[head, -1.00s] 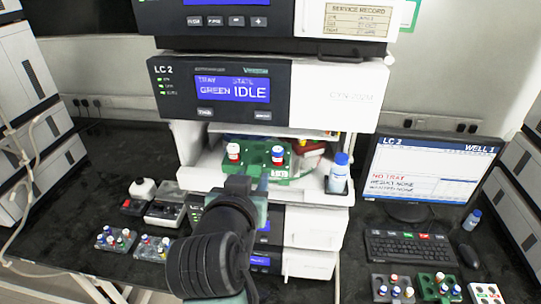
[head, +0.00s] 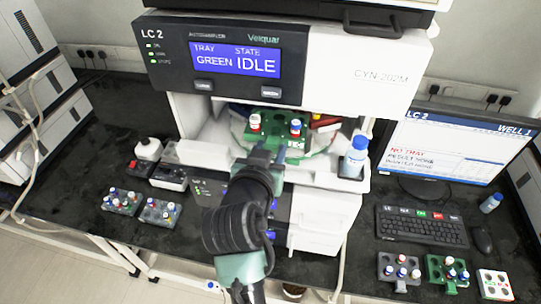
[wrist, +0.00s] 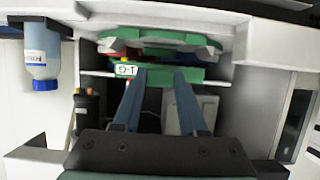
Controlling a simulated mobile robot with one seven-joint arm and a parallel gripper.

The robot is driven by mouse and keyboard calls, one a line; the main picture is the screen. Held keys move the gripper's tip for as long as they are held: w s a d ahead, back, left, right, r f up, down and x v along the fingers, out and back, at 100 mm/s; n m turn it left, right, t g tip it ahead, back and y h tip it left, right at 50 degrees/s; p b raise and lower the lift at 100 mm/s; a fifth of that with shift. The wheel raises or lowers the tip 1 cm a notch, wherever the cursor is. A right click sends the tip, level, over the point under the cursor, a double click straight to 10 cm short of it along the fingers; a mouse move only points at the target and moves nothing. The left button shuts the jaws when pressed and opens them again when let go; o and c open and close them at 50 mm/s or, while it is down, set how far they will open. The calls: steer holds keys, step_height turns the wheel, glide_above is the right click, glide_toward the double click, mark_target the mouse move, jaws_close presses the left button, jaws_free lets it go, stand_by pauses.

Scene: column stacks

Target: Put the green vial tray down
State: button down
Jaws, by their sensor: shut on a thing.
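The green vial tray (head: 289,143) is in the open bay of the LC 2 autosampler (head: 246,56). It carries a vial with a red mark (head: 255,122) and one with a blue mark (head: 295,128). My gripper (head: 262,155) is shut on its front edge. In the wrist view my fingers (wrist: 161,76) meet the green front part (wrist: 193,75) beside a white label. I cannot tell whether the tray touches the bay floor. My gripper hides part of its front.
A blue-capped bottle (head: 354,157) stands right of the tray at the bay's front. A keyboard (head: 420,226) and monitor (head: 445,152) are right. Another green rack (head: 445,270) stands between a grey rack (head: 398,270) and a white rack (head: 494,284). Small racks (head: 122,201) sit left.

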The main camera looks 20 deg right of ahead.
steer(key=shift+f, duration=1.6)
steer(key=shift+f, duration=0.2)
steer(key=shift+c, duration=2.3)
jaws_free()
steer(key=shift+r, duration=0.1)
steer(key=shift+r, duration=0.1)
